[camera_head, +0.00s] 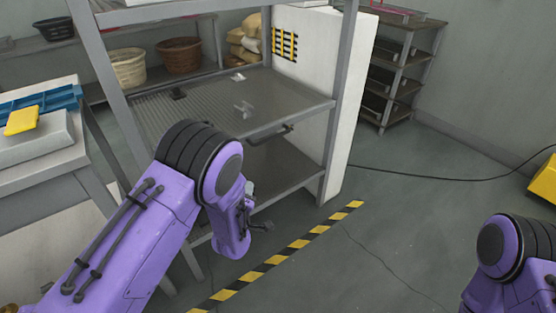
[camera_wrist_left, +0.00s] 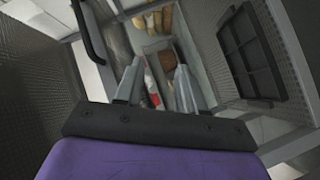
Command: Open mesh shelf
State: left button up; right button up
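The mesh shelf (camera_head: 215,108) is a grey perforated panel across the metal rack, with a dark bar handle (camera_head: 272,133) at its front edge. Small fittings sit on top of it. My left gripper (camera_head: 258,222) is in front of the rack, below the handle and apart from it, partly hidden by its own wrist. In the left wrist view its two grey fingers (camera_wrist_left: 158,62) are spread with nothing between them. A dark bar (camera_wrist_left: 88,32), seemingly the handle, shows at the upper left there. My right arm shows at the lower right of the head view; its gripper is out of view.
A grey table (camera_head: 40,165) with a blue tray and a yellow item stands at left. A white panel (camera_head: 318,90) flanks the rack's right side. Yellow-black floor tape (camera_head: 285,255) runs before the rack. The floor to its right is mostly clear, with a dark cable.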

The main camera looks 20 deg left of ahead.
aim_at(273, 138)
pick_arm(q)
jog(key=w+d+r+n+t+h+b, duration=0.1)
jog(key=w+d+r+n+t+b, duration=0.25)
jog(key=w+r, duration=0.5)
jog(key=shift+m+t, duration=0.35)
jog(key=w, duration=0.9)
jog(key=shift+w+d+r, duration=0.15)
jog(key=shift+w+r, duration=0.2)
jog(key=shift+r, duration=0.05)
pick_arm(e)
notch_tip(273, 138, down, 6)
jog(key=shift+s+d+r, duration=0.1)
pick_arm(q)
grip_shut()
